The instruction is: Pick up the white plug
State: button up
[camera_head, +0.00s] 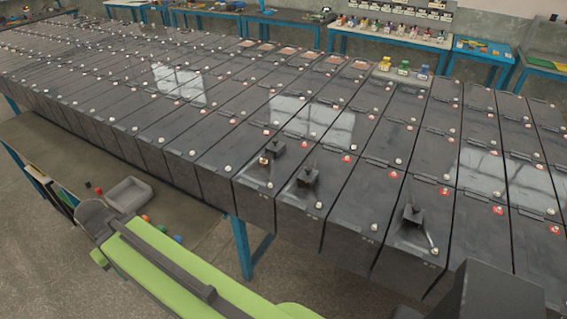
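Many small white round caps sit on the tops of the dark battery blocks. Near ones are a white cap (435,252) at the front right, another white cap (319,205) left of it, and a third white cap (270,184) further left. They look alike and are very small here, so I cannot tell which is the white plug. My green arm crosses the lower left. I do not see the fingers of my gripper.
Dark battery blocks (345,208) fill a long blue-legged table. Small dark fittings with upright stalks (308,176) stand on three front blocks. A grey bin (127,194) and small coloured items lie on a lower surface at left. Benches with bottles (392,38) line the back.

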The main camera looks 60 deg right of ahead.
aim_at(263, 162)
jog(key=z, duration=0.1)
jog(key=i, duration=1)
jog(key=u, duration=0.05)
